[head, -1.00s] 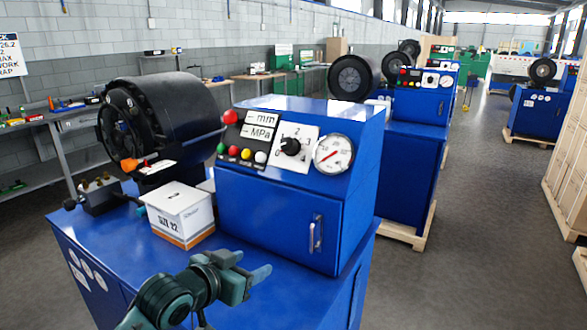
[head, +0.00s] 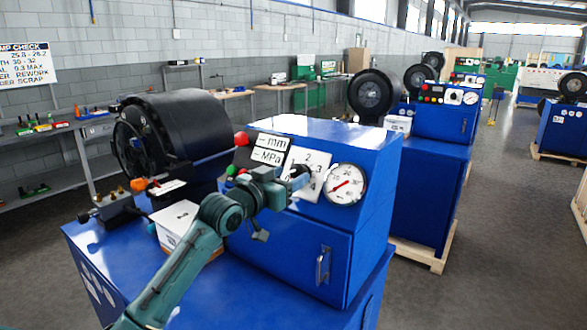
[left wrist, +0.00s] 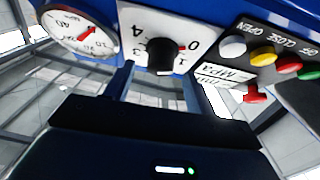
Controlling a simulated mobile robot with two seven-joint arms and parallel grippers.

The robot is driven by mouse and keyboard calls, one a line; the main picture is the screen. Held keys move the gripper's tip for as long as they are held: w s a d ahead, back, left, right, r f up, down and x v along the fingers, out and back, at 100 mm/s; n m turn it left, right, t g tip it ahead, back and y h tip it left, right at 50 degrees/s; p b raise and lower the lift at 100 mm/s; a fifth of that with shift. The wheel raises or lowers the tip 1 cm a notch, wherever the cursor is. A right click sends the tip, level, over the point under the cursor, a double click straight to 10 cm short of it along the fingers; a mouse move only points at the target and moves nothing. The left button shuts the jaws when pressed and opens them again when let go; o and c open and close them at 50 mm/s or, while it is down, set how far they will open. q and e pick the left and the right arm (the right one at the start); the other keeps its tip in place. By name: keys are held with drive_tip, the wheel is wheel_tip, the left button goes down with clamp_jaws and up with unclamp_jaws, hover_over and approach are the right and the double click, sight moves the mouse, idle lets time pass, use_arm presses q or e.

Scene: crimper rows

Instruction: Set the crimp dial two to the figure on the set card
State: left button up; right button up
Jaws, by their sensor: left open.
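The crimp dial is a black knob on a white plate (head: 312,170) with figures, on the blue panel of the nearest machine. In the head view my left gripper (head: 296,180) is in front of the plate and hides most of the knob. In the left wrist view the knob (left wrist: 161,54) lies ahead, between the two fingers of the open gripper (left wrist: 158,82). A red mark on the knob's side points near the 0. Whether the fingers touch the knob cannot be told. I cannot make out a set card for certain. My right gripper is not in view.
A round gauge (head: 345,184) sits right of the dial plate, and coloured buttons (left wrist: 264,56) sit on its other side. A white carton (head: 176,222) stands on the blue bench below my arm. More machines (head: 440,118) stand behind.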

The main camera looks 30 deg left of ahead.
use_arm(q)
drive_tip(key=shift+w+d, duration=0.2)
drive_tip(key=shift+w, duration=1.1)
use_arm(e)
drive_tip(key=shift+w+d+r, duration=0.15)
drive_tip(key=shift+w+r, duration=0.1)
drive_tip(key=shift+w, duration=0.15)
use_arm(q)
drive_tip(key=shift+c, duration=0.3)
drive_tip(key=c, duration=0.9)
drive_tip(key=shift+c, duration=0.2)
drive_tip(key=shift+m, duration=0.3)
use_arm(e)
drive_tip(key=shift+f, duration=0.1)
